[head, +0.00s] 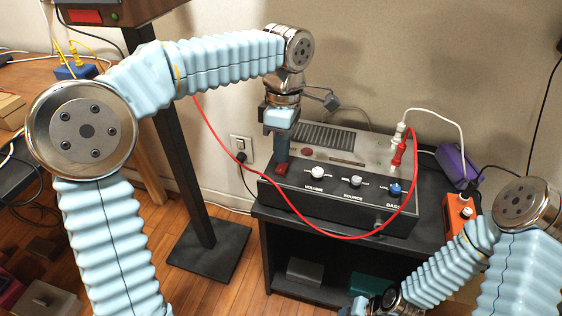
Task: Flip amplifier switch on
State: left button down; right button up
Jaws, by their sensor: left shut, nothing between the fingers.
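The amplifier (335,200) is a dark box with a grey top and front knobs labelled volume, source and bass. It stands on a black shelf unit. A red rocker switch (281,170) sits at the left of its front panel. My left gripper (281,158) points down, shut and empty, with its fingertips at the switch. I cannot tell whether they touch it, or which way the switch is set. My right gripper (366,305) is low at the bottom edge, partly cut off, and its fingers are not clear.
A red cable (350,238) loops across the amplifier's front from plugs (398,150) on its top right. An orange box (458,212) and a purple case (457,165) stand to its right. A wall outlet (241,149) is behind left. A black stand (208,247) rises at left.

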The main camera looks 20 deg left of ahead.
aim_at(281, 171)
pick_arm(q)
jog(key=shift+s+f, duration=0.2)
jog(key=shift+f, duration=1.2)
jog(key=shift+s+f+b, duration=0.1)
jog(key=shift+f+b, duration=0.25)
jog(key=shift+b, duration=0.4)
jog(key=shift+r+t, duration=0.1)
jog(key=shift+t, duration=0.2)
jog(key=shift+w+r+p, duration=0.2)
jog(key=shift+w+p, duration=0.05)
jog(key=shift+p, duration=0.15)
jog(key=shift+w+p, duration=0.4)
jog(key=shift+w, duration=0.15)
